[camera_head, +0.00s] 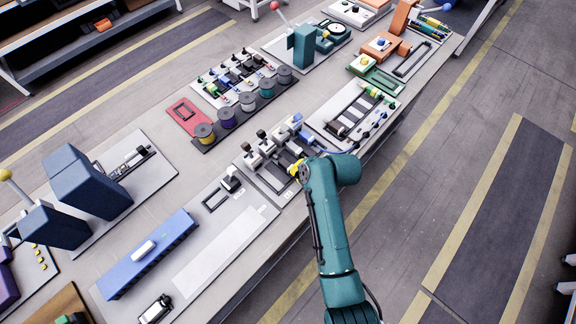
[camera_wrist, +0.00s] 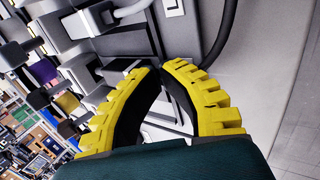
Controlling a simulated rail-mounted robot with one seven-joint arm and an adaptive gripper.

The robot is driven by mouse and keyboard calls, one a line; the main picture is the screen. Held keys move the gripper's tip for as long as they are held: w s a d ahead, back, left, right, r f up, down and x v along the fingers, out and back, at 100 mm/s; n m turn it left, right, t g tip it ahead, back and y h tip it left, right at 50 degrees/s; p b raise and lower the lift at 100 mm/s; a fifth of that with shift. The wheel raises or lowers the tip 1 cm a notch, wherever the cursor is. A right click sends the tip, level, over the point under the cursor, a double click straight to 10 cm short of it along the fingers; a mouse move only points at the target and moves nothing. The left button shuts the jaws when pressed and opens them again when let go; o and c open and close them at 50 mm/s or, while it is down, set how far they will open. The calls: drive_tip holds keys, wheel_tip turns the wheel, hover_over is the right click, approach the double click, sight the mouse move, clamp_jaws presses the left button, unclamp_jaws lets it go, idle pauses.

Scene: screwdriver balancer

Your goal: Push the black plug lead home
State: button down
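My gripper (camera_head: 297,170) is low over the panel with the row of light-coloured plug blocks (camera_head: 266,146), at its right end. In the wrist view my gripper (camera_wrist: 161,67) has its yellow fingers curving in until the tips nearly meet. A black lead (camera_wrist: 156,32) runs up from just beyond the tips. I cannot tell whether the tips grip it. A grey connector body (camera_wrist: 122,78) is just left of the tips. The plug end and its socket contact are hidden by the fingers.
Another thick black cable (camera_wrist: 225,32) curves past the right finger. A panel with a dark ribbed part (camera_head: 352,118) lies to the right of the plugs. Wire spools (camera_head: 227,117) stand behind. A blue block (camera_head: 148,253) lies front left. The table's front edge is close to my arm.

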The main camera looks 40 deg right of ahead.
drive_tip(key=shift+w+a+f+b, duration=0.15)
drive_tip(key=shift+w+b, duration=0.5)
drive_tip(key=shift+w, duration=0.35)
drive_tip(key=shift+s, duration=0.1)
idle(0.3)
drive_tip(key=shift+s+r+p, duration=0.2)
drive_tip(key=shift+s+p, duration=0.2)
drive_tip(key=shift+p, duration=0.3)
wheel_tip(320, 180, up, 7)
drive_tip(key=p, duration=0.5)
drive_tip(key=shift+p, duration=0.35)
idle(0.3)
